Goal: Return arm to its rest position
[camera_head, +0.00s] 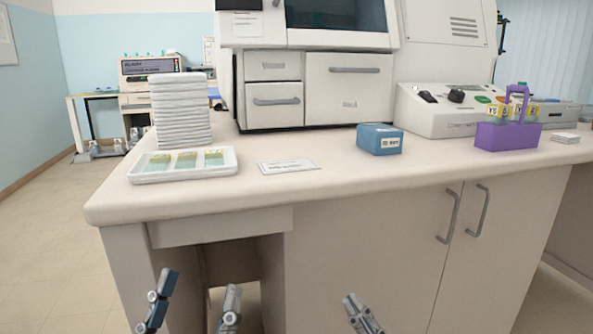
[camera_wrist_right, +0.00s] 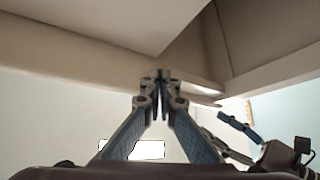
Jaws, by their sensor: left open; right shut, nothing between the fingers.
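My left gripper (camera_head: 200,283) is in the lower left of the head view, below the counter's front edge. Its two fingers are spread wide with nothing between them. My right gripper (camera_head: 352,300) is at the bottom centre, in front of the cabinet and below the counter top. In the right wrist view the right gripper's fingertips (camera_wrist_right: 162,76) meet, with nothing held. Part of the left gripper (camera_wrist_right: 240,130) shows at the right of that view. Both arms are mostly out of the head view.
The counter (camera_head: 350,170) overhangs both grippers' level. On it are a white tray (camera_head: 133,179) with several slides, a stack of white cloths (camera_head: 181,112), a card (camera_head: 288,166), a blue box (camera_head: 379,139) and a purple rack (camera_head: 508,136). Floor at left is clear.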

